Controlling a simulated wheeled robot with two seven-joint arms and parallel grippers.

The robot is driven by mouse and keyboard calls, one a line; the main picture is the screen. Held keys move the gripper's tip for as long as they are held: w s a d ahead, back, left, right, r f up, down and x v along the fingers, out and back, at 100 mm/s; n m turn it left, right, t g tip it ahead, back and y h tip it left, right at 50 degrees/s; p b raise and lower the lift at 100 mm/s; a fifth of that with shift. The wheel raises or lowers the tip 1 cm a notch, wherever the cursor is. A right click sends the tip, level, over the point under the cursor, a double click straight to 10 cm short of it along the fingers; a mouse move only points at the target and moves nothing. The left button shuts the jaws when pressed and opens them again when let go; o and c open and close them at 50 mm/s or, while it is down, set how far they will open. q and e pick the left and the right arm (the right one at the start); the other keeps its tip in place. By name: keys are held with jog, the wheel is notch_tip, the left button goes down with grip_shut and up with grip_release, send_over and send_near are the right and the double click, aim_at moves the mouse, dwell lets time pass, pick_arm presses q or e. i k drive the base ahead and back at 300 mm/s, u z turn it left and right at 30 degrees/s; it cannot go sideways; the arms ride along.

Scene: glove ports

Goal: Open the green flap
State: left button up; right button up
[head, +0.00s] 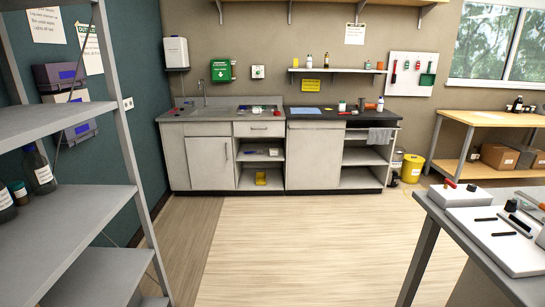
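I cannot make out a thing that is clearly a green flap. A green box with a white mark (221,70) hangs on the back wall above the sink counter; whether it has a flap is too small to tell. A small green edge (541,238) shows at the right border on the near right table, cut off by the frame. Neither of my grippers is in view.
A grey metal shelf rack (70,205) with bottles stands close on the left. A grey table (470,249) with white panels (497,238) stands close on the right. Sink cabinets (212,162) line the back wall. The wooden floor (300,245) between is clear.

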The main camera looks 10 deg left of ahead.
aim_at(220, 69)
jog(key=u, duration=0.6)
jog(key=i, duration=4.5)
jog(key=z, duration=0.3)
